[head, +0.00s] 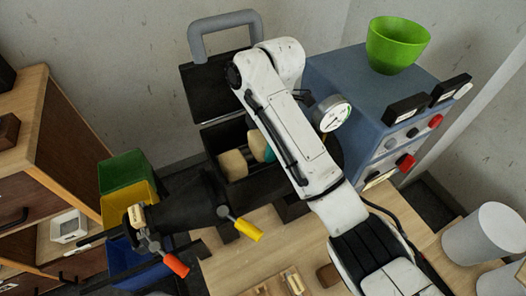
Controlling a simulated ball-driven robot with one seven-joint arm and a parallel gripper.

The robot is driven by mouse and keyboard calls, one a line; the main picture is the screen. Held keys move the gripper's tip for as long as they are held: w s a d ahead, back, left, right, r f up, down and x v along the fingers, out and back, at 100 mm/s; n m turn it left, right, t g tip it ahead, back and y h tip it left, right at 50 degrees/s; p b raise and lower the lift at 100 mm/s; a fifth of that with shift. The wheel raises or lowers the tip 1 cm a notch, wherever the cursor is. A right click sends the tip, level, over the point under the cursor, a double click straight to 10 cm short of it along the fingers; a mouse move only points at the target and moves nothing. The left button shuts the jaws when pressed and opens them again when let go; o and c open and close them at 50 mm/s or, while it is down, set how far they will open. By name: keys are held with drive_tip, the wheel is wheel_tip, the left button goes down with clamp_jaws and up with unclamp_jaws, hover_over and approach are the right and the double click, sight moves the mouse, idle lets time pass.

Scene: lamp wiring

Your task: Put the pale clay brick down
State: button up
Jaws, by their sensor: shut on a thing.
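The pale clay brick (136,215) appears as a small pale block at the left end of my black gripper (138,222). My gripper is shut on it and holds it in front of the stacked bins at the left. The fingers hide part of the brick. I cannot tell its exact height above what lies below.
An open black toolbox (208,135) holds pale and teal items. Green (125,170), yellow (122,200) and blue bins stand at left by a wooden cabinet (60,125). A green bowl (397,45) sits on a blue-grey instrument (345,75). The wooden tabletop (235,270) is partly bare.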

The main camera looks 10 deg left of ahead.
sight(261, 162)
drive_tip(key=shift+f, duration=1.95)
drive_tip(key=shift+f, duration=0.2)
drive_tip(key=o, duration=1.3)
drive_tip(key=shift+o, duration=0.2)
wheel_tip(261, 162, up, 12)
drive_tip(key=d+p, duration=0.1)
drive_tip(key=p, duration=0.3)
drive_tip(key=shift+w+d, duration=0.25)
drive_tip(key=shift+w, duration=0.2)
